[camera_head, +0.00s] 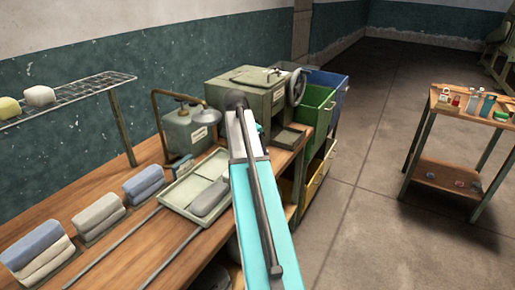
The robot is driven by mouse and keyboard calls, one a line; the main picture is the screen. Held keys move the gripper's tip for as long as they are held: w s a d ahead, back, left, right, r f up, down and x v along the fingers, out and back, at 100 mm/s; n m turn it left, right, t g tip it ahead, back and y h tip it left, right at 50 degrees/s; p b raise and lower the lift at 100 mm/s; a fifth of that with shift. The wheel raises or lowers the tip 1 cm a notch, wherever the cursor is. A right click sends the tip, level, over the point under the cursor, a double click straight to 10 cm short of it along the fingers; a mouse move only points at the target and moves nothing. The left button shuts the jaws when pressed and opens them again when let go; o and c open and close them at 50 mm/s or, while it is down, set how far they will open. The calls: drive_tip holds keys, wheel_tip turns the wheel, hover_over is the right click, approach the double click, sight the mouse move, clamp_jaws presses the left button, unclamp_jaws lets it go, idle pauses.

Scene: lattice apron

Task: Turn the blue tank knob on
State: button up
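A grey-green tank (188,132) with a pale label stands on the wooden bench, left of my arm. A bent brown pipe or handle rises at its left and over its top. I cannot make out a blue knob on it. My teal and white arm reaches up the middle of the picture, in front of the bench's right part. My gripper does not show; the arm seems to hide it.
A green machine with a handwheel (248,92) stands behind my arm. A tray (180,190) and folded cloths (98,217) lie on the bench. A wire rack (85,92) hangs left. Green and blue bins stand behind. A small table (450,172) stands right, with open floor between.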

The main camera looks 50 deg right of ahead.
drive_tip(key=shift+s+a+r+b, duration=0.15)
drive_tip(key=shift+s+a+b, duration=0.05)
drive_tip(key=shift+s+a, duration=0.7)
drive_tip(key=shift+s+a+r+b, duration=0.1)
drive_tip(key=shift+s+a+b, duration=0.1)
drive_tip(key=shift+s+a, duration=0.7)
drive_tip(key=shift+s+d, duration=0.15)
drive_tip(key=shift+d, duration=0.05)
